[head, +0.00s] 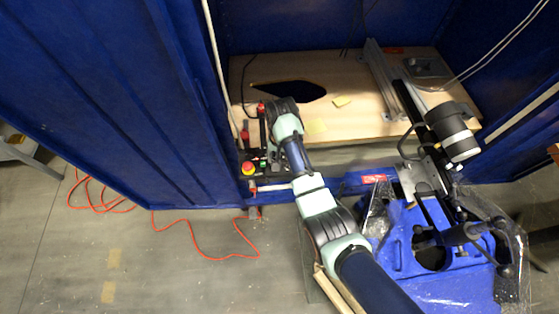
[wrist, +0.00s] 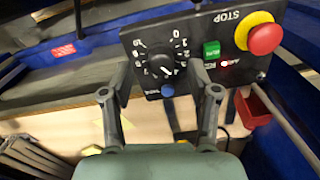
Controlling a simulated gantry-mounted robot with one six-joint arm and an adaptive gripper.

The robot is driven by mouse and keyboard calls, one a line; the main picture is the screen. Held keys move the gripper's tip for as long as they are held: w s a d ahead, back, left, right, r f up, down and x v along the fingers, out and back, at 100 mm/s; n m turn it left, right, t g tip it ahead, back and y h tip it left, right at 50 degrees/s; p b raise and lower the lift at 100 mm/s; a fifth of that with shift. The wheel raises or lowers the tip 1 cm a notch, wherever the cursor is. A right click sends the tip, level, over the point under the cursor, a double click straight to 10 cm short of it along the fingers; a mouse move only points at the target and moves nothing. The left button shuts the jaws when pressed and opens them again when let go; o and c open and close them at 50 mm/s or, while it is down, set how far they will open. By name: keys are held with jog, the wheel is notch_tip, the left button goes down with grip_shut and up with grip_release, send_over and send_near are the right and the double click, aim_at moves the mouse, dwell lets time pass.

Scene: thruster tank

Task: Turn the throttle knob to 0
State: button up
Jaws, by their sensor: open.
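The throttle knob (wrist: 159,62) is a round black knob on a black control panel (wrist: 135,40), ringed by white numbers. The 0 is at the upper right of the dial in the wrist view. A white mark on the knob seems to point down and right; its number is not clearly readable. My gripper (wrist: 160,77) is open, with one finger on each side of the knob's lower part in the picture. No contact with the knob is clear. In the head view the panel is small beside my arm, and the knob cannot be made out.
A red stop button on yellow (wrist: 262,37) and a green button (wrist: 211,49) sit right of the knob. A small blue button (wrist: 167,91) is below it. A red box (wrist: 253,108) is further right. A wooden board (head: 340,75) lies inside the blue enclosure.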

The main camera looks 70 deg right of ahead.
notch_tip(320, 180, down, 3)
jog(key=shift+r, duration=0.2)
jog(key=shift+d, duration=0.1)
grip_shut()
jog(key=shift+r, duration=0.1)
